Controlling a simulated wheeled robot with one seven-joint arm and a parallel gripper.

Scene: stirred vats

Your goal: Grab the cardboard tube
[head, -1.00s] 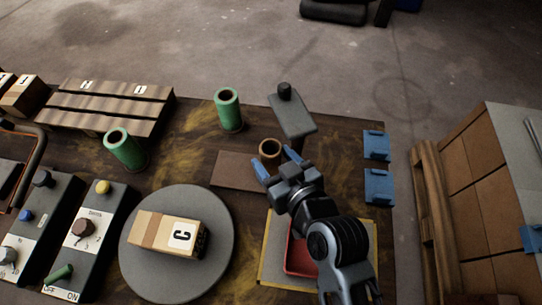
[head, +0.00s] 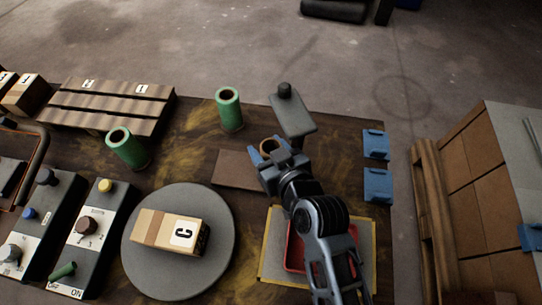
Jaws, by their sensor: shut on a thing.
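The cardboard tube (head: 267,144) is brown and open at the top. It stands beside the right end of a flat brown plate on the table, and only part of its rim shows past my gripper. My gripper (head: 268,151) has blue fingertips and is shut on the tube. The gripper's body hides most of the tube's side, so I cannot see how the tube meets the surface below.
Two green tubes (head: 228,108) stand to the left. A grey post with a black knob (head: 291,112) is close behind my gripper. A red tray (head: 292,259) lies under my arm. Blue brackets (head: 376,145) sit at the right edge.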

